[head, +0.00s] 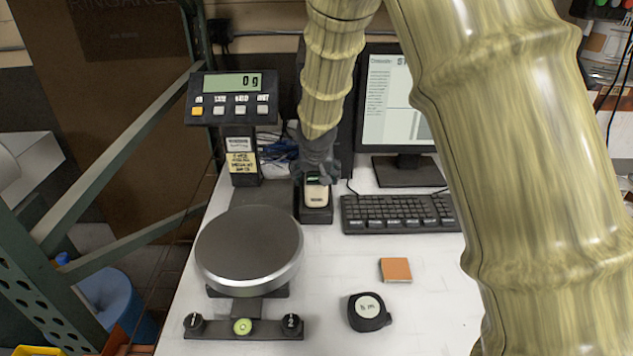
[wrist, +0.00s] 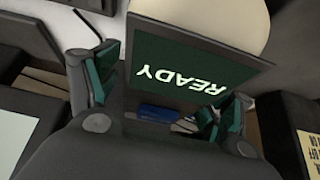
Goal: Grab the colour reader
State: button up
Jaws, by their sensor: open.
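The colour reader (head: 316,196) stands upright in a small black dock (head: 316,216) on the white table, between the scale display post and the keyboard. It has a cream body and a dark green screen. In the wrist view the reader (wrist: 185,58) fills the upper middle, its screen reading "READY" upside down. My gripper (head: 315,174) is right over the reader's top end, coming from above and behind. In the wrist view my gripper (wrist: 160,98) has its fingers apart, one at the screen's left edge and one near its lower right. I cannot tell whether they touch it.
A scale with a round dark pan (head: 248,250) and display (head: 232,97) stands at left. A keyboard (head: 398,213) and monitor (head: 396,110) are at right. Blue cables (head: 281,153) lie behind.

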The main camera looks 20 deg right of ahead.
jog(key=c, duration=1.6)
jog(key=shift+r, duration=0.15)
jog(key=shift+r, duration=0.6)
jog(key=shift+b+v, duration=0.75)
jog(key=shift+v, duration=0.4)
jog(key=s+r+b, duration=0.1)
jog(key=s+b, duration=0.2)
jog(key=s, duration=1.2)
jog(key=shift+a+r, duration=0.3)
jog(key=shift+a, duration=0.1)
